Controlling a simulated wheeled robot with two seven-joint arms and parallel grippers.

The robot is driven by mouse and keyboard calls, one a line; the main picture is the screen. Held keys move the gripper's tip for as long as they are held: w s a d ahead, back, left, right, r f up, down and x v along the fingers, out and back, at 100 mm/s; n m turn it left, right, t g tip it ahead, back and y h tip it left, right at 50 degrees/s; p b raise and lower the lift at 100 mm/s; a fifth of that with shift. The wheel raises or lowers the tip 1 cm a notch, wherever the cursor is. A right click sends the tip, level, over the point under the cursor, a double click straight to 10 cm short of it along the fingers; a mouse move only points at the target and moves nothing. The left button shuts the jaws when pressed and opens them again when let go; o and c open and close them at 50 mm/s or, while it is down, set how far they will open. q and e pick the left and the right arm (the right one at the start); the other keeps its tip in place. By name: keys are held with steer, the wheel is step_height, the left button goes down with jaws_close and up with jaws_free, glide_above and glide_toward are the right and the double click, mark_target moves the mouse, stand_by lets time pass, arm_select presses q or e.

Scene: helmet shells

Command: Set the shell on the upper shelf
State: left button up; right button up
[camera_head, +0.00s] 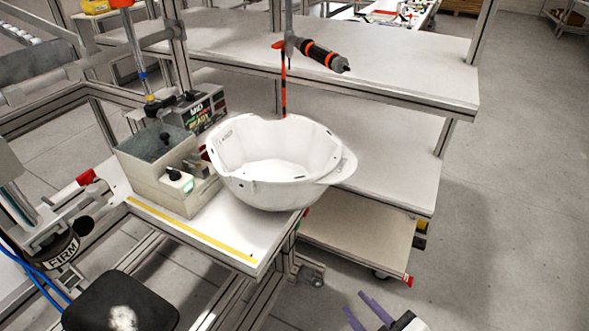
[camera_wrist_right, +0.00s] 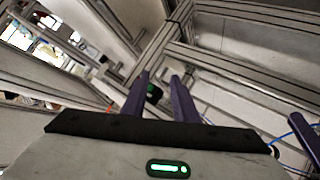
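The white helmet shell (camera_head: 272,192) sits open side up on the small white bench (camera_head: 225,238), over its right edge, in the head view. The upper shelf (camera_head: 410,75) is a pale board behind the shell and higher. My right gripper (camera_head: 364,309) is at the bottom edge of the head view, below and to the right of the shell, apart from it. Its two purple fingers stand apart with nothing held; they also show in the right wrist view (camera_wrist_right: 160,78). One purple finger-like part (camera_wrist_right: 303,140) at that view's right edge may be my left gripper; its opening is hidden.
A grey box fixture (camera_head: 165,180) and a labelled device (camera_head: 202,108) stand left of the shell. A black and orange tool (camera_head: 322,55) hangs in front of the upper shelf. Metal frame posts flank the shelves. The visible right part of the upper shelf is bare.

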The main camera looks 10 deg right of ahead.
steer(key=w+d+r+n+t, duration=0.1)
steer(key=w+r+n+t, duration=0.35)
steer(key=r, duration=0.85)
steer(key=n+t+p, duration=0.1)
steer(key=n+p, duration=0.1)
steer(key=n, duration=0.5)
glide_toward(356, 162)
steer(key=shift+w+a+f+p, duration=0.1)
steer(key=shift+w+a, duration=0.15)
steer(key=shift+w, duration=1.5)
steer(key=shift+w+a+f+p, duration=0.1)
steer(key=shift+w+a+p, duration=0.1)
steer(key=shift+w, duration=1.5)
steer(key=shift+w+a+f+p, duration=0.1)
steer(key=shift+w+a, duration=0.15)
steer(key=shift+w, duration=1.5)
arm_select(q)
steer(key=shift+s+a+r, duration=0.1)
steer(key=shift+a+r, duration=0.15)
steer(key=shift+r, duration=0.3)
steer(key=shift+s+a+r, duration=0.1)
steer(key=shift+a+r, duration=0.1)
steer(key=shift+r, duration=0.35)
arm_select(e)
steer(key=shift+c, duration=0.3)
jaws_close()
steer(key=shift+r, duration=0.1)
